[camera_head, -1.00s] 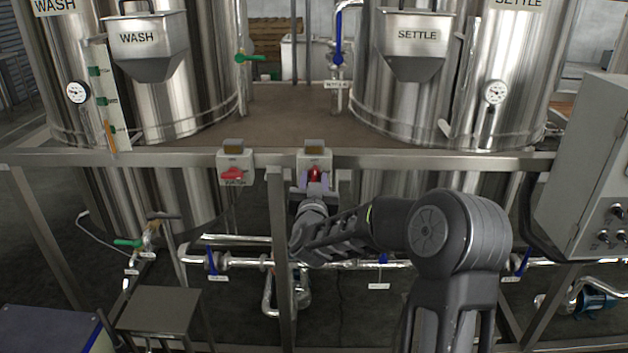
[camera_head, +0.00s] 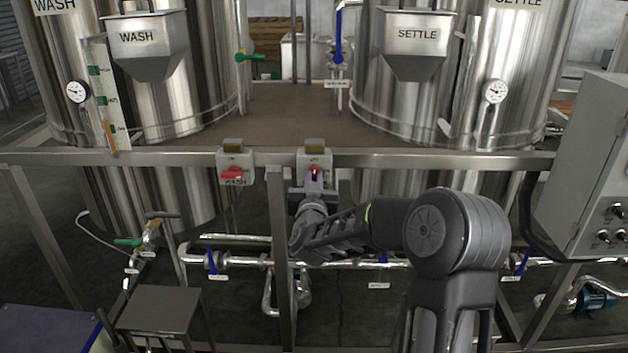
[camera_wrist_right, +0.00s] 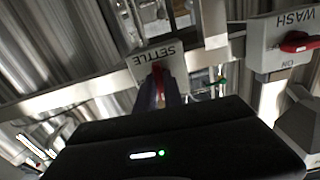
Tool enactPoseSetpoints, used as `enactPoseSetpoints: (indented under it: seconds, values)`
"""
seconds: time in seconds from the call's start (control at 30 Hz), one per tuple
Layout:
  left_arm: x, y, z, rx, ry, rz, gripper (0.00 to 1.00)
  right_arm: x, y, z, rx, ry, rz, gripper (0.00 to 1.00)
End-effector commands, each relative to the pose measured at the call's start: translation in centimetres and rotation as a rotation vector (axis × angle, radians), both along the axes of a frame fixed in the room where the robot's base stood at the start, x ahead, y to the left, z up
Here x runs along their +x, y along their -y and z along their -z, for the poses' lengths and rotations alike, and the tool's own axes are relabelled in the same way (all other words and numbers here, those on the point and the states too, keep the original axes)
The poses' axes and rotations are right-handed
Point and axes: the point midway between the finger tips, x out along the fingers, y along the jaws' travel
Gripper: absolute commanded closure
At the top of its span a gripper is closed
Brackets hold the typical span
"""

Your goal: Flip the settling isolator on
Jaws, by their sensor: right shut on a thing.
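The settling isolator (camera_head: 327,163) is a pale box with a red handle, fixed on the front rail below the gap between the tanks. In the right wrist view its box (camera_wrist_right: 148,62) reads SETTLE. My right gripper (camera_head: 313,182) is in front of it, shut on the red handle (camera_wrist_right: 159,82), which shows between the fingers. The fingers hide much of the handle, so its exact angle is hard to tell. My left gripper is not in view.
The wash isolator (camera_head: 235,162), with a red handle lying sideways, is to the left on the same rail (camera_head: 440,160). A grey control cabinet (camera_head: 590,160) stands at the right. Steel posts and pipes are below the rail.

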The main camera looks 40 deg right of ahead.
Motion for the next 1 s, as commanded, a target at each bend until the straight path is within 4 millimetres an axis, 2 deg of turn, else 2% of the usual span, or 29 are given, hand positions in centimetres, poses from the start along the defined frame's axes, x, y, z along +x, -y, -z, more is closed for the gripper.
enactPoseSetpoints:
  seconds: [0.1,0.3,0.33,0.6,0.87,1.0]
  values:
    - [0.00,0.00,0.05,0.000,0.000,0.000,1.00,0.02,-0.04,-0.02,-0.053,-0.039,-0.001,1.00]
    - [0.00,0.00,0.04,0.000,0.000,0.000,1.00,-0.01,0.02,0.00,-0.054,-0.041,0.000,1.00]
    - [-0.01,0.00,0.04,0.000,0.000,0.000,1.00,-0.01,0.02,0.00,-0.054,-0.041,0.000,0.87]
    - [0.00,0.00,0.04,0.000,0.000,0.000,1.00,-0.01,0.02,0.00,-0.053,-0.041,0.000,0.66]
    - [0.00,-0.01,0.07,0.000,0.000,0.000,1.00,-0.08,-0.05,0.01,-0.053,-0.040,0.000,0.66]
    - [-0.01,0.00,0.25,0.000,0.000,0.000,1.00,-0.76,-0.65,0.04,-0.053,-0.040,-0.001,0.66]
